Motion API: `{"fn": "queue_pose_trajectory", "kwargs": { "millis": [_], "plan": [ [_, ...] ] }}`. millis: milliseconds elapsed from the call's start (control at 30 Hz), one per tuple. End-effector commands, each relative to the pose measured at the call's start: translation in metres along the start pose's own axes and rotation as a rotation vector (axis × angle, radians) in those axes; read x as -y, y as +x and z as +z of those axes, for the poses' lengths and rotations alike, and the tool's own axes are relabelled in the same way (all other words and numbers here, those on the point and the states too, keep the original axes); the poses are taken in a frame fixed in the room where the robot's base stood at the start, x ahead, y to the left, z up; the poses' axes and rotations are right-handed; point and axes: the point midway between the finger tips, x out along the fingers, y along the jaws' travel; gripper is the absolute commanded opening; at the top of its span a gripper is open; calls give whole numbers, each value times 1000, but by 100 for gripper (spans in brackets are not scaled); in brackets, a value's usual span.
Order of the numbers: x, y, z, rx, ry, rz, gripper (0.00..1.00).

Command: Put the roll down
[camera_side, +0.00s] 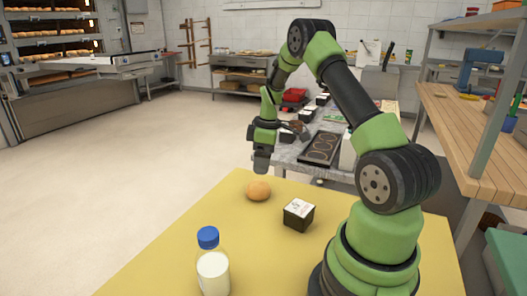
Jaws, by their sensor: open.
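A round golden-brown roll (258,191) rests on the yellow table top (165,250), near its far edge. My gripper (262,165) is open and points down above the roll. It looks apart from the roll, with a small gap between them in this view. The fingers are small here and their exact spacing is hard to make out. Nothing shows between them.
A black box with a white top (298,214) stands right of the roll. A milk bottle with a blue cap (212,262) stands at the front left. The yellow surface left of the roll is clear. A grey table with dark trays (322,148) lies behind.

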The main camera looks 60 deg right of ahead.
Motion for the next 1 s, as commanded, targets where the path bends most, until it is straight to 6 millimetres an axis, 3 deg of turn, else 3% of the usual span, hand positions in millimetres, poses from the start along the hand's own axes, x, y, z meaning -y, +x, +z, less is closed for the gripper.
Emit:
{"fn": "queue_pose_trajectory", "kwargs": {
  "millis": [233,367,500,667,800,1000],
  "plan": [
    [4,-30,-5,-7,8,8,94],
    [26,-64,-25,-40,59,42,94],
    [79,-120,-50,-119,172,84,94],
    [152,-172,-56,-238,317,92,94],
    [214,-202,-40,-349,442,57,94],
    [276,-215,-3,-474,599,-44,94]
  ]
}}
